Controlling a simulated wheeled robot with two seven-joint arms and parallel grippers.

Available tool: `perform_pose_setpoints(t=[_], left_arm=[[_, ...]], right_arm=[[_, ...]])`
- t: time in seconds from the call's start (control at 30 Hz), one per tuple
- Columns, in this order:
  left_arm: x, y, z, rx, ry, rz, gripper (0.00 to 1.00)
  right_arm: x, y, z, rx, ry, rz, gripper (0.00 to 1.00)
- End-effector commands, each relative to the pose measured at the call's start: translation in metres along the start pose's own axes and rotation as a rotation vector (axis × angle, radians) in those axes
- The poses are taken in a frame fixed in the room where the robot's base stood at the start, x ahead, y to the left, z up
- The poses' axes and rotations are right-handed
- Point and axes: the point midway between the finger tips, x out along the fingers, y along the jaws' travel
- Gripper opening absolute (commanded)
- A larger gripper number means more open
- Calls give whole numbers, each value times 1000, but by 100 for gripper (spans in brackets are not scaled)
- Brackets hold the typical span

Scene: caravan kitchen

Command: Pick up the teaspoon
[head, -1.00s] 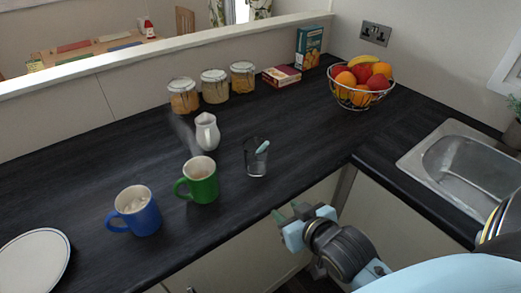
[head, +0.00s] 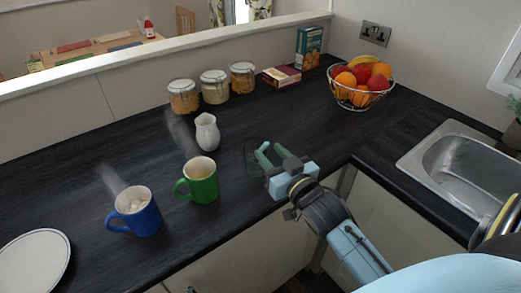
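A clear glass (head: 250,158) stands on the dark worktop, right of the green mug, partly hidden by my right gripper. The teaspoon (head: 265,146) leans in it, with only a small pale green piece of its handle showing. My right gripper (head: 274,154) is at the glass, its fingers apart around the handle area. I cannot tell whether they touch the spoon. My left gripper is not in view.
A green mug (head: 203,182) and a blue mug (head: 144,220) stand to the left, with a white jug (head: 207,133) behind. Several jars, a fruit bowl (head: 360,97) and a sink (head: 462,160) lie further off. A plate (head: 35,262) is at front left.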

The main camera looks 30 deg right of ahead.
Motion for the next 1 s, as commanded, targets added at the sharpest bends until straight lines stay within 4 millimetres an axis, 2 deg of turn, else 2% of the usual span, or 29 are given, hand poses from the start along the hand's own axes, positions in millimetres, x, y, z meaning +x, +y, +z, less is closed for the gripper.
perform_pose_setpoints(t=[0.17,0.5,0.8,1.0], left_arm=[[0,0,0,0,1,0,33],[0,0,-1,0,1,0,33],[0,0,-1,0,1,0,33],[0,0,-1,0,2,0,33]], right_arm=[[10,0,0,-1,0,0,39],[53,-3,2,-1,-1,0,39],[57,-3,2,-1,-2,0,39],[57,-3,2,-1,-2,0,12]])
